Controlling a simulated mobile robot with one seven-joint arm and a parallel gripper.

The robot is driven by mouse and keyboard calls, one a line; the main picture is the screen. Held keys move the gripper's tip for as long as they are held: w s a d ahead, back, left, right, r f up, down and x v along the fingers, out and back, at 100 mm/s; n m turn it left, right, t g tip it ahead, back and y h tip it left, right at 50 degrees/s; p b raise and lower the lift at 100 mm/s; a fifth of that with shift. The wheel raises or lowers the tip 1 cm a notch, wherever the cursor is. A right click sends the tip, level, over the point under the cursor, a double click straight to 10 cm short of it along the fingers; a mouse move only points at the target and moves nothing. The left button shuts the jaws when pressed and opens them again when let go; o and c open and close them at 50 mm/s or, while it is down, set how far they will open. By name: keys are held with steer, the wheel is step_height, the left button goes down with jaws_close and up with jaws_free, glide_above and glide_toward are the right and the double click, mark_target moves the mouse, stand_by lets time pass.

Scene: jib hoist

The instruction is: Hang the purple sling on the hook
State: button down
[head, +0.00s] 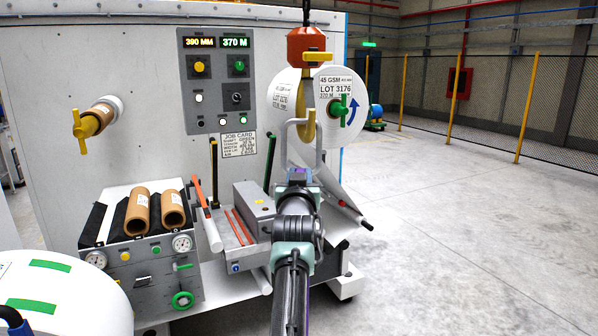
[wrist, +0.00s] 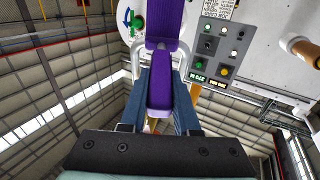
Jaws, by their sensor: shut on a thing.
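The purple sling (wrist: 160,92) fills the middle of the wrist view, a flat strap running between my gripper's two blue fingers. My gripper (wrist: 163,72) is shut on it. In the head view my gripper (head: 298,178) is at the picture's middle, mostly hidden by my own arm; only slivers of purple show. The yellow hook (head: 306,118) hangs under an orange block (head: 307,44), above my gripper in the picture. I cannot tell whether the sling touches the hook.
A large white roll (head: 330,90) is behind the hook. The machine has a control panel (head: 218,80) and brown cores (head: 137,212) on a rack at left. Another white roll (head: 70,300) is at the lower left. The floor at right is clear up to a fence.

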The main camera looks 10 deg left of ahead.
stand_by(0.4)
steer(key=shift+s+d+f, duration=0.25)
steer(key=shift+s+f, duration=0.35)
steer(key=shift+f, duration=0.25)
steer(key=c, duration=0.6)
jaws_free()
steer(key=shift+o, duration=0.2)
steer(key=shift+s+d+b, duration=0.6)
steer(key=shift+s+d, duration=0.05)
steer(key=shift+s, duration=5.65)
steer(key=s+d+r+t, duration=0.2)
steer(key=s+r+t, duration=0.1)
steer(key=s+r, duration=0.6)
steer(key=s+d+r+t+h+p, duration=0.1)
steer(key=s+d+r+t, duration=0.2)
steer(key=s+r, duration=0.6)
steer(key=s+d+r+m+t+h+p, duration=0.1)
steer(key=s+d+r+t, duration=0.2)
steer(key=s+r, duration=0.6)
steer(key=shift+s+r, duration=0.15)
steer(key=shift+s, duration=0.45)
